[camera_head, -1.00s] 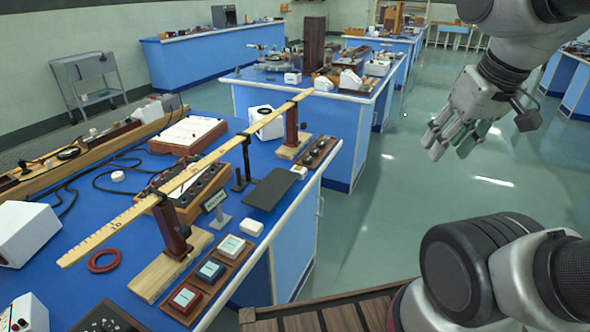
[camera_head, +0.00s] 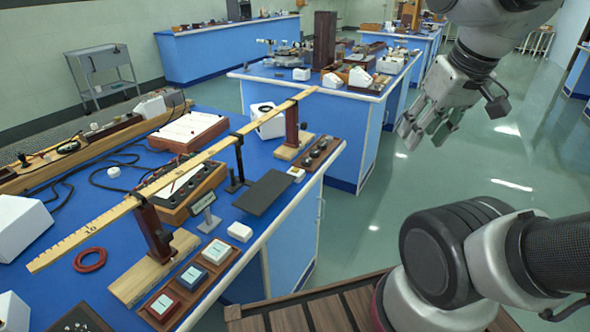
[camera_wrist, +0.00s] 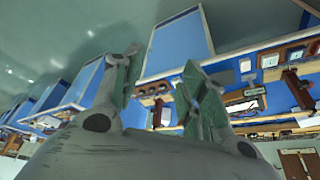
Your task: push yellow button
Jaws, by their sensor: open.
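A wooden panel (camera_head: 173,284) with several square push buttons lies at the near right edge of the blue bench. I cannot make out a yellow button in these views. My gripper (camera_head: 424,130) is open and empty, held over the aisle, right of the bench and well apart from the panel. In the wrist view its two fingers (camera_wrist: 163,70) are spread apart.
The blue bench (camera_head: 262,245) carries a long wooden ruler (camera_head: 180,172) on stands, a black plate (camera_head: 264,192), a white block (camera_head: 240,231) and a red ring (camera_head: 90,260). Another blue bench (camera_head: 345,128) stands behind. The green floor (camera_head: 410,185) in the aisle is clear.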

